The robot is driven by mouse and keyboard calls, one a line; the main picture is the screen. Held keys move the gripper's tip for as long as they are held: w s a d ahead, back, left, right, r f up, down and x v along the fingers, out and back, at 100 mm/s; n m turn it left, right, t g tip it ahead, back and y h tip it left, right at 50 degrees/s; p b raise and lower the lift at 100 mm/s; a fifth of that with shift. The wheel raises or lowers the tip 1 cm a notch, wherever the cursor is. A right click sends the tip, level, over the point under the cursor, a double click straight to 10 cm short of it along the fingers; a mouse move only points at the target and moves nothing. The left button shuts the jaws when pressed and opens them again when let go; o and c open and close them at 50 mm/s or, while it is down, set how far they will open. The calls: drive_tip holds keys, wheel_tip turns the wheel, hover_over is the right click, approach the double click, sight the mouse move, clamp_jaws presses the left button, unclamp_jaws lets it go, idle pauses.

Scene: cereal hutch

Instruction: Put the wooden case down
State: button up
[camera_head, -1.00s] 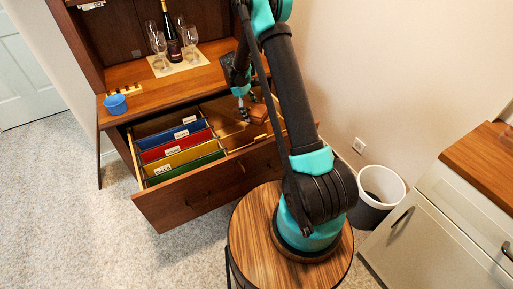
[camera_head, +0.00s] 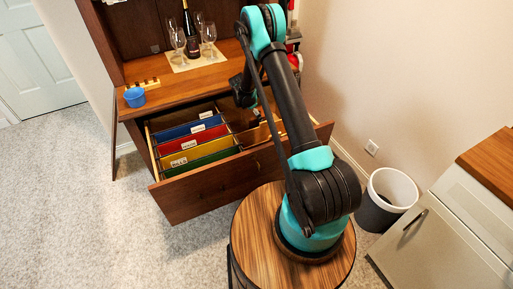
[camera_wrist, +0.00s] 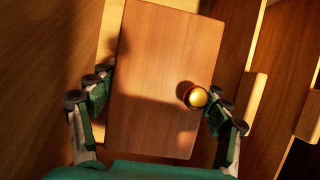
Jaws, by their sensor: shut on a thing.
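The wooden case (camera_wrist: 160,60) is a flat reddish-brown block with a round brass knob (camera_wrist: 198,97) on its right side in the wrist view. My gripper (camera_wrist: 165,95) is shut on it, with a dark green finger at either side. In the head view my gripper is over the right part of the open drawer (camera_head: 205,192), where my arm hides most of it and the case. I cannot tell whether the case touches the drawer floor.
Blue, red, yellow and green hanging files (camera_head: 190,143) fill the drawer's left part. A waste bin (camera_head: 385,200) stands at right.

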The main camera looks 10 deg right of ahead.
sight(248, 115)
wheel_tip(248, 115, down, 11)
drive_tip(key=shift+r, duration=0.2)
idle(0.4)
drive_tip(key=o, duration=1.5)
drive_tip(key=shift+f, duration=0.1)
drive_tip(key=shift+o, duration=0.2)
drive_tip(key=v, duration=1.2)
drive_tip(key=shift+d, duration=0.1)
